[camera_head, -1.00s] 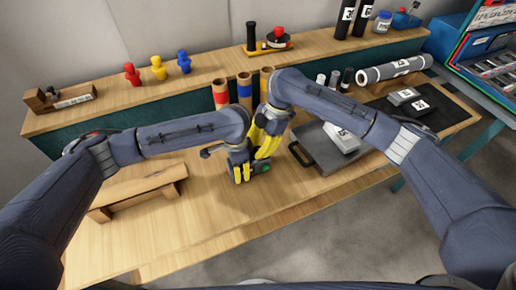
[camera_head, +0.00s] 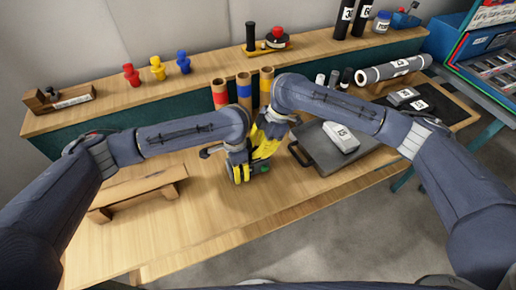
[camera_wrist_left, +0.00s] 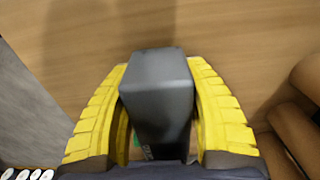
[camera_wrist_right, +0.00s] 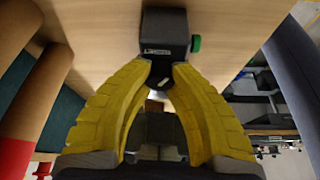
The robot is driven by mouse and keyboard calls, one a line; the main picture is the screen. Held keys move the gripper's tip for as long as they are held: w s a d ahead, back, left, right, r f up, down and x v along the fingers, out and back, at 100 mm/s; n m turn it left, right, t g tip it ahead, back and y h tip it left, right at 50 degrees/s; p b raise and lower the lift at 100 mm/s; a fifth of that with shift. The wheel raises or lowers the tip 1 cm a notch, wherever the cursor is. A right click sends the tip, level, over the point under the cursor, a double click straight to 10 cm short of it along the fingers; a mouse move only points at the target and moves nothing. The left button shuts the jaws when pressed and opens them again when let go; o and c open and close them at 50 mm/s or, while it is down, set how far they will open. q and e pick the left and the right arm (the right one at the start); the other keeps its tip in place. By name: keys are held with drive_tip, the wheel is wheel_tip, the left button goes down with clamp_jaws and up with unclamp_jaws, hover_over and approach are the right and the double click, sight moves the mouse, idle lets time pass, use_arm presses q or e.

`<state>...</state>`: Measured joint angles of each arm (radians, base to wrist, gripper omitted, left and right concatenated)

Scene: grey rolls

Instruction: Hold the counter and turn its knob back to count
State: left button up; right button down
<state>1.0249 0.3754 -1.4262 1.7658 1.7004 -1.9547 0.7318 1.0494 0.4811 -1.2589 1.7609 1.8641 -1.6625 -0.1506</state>
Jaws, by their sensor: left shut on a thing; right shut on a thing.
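The counter is a small dark grey box with a label and a green knob; it shows in the right wrist view (camera_wrist_right: 165,32). In the left wrist view the counter (camera_wrist_left: 158,95) sits between the yellow fingers of my left gripper (camera_wrist_left: 160,85), which is shut on it. My right gripper (camera_wrist_right: 161,72) is shut at the counter's labelled side on a small dark part, mostly hidden by the fingertips. The green knob (camera_wrist_right: 196,43) stands out to the right, apart from those fingertips. In the head view both grippers meet over the counter and hide most of it.
A wooden stand (camera_head: 140,190) lies at the left of the table. Several cardboard tubes with coloured bands (camera_head: 244,92) stand close behind the grippers. A dark tray (camera_head: 318,158) with a grey block (camera_head: 340,138) lies to the right. The table front is clear.

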drive_tip(key=shift+s+a+m+t, duration=0.2)
drive_tip(key=shift+m+t, duration=0.1)
drive_tip(key=shift+m, duration=0.8)
drive_tip(key=c, duration=1.5)
unclamp_jaws()
drive_tip(key=o, duration=0.4)
drive_tip(key=shift+w, duration=0.15)
drive_tip(key=shift+d, duration=0.1)
drive_tip(key=v, duration=1.2)
drive_tip(key=shift+s+d, duration=0.15)
drive_tip(key=shift+s, duration=0.05)
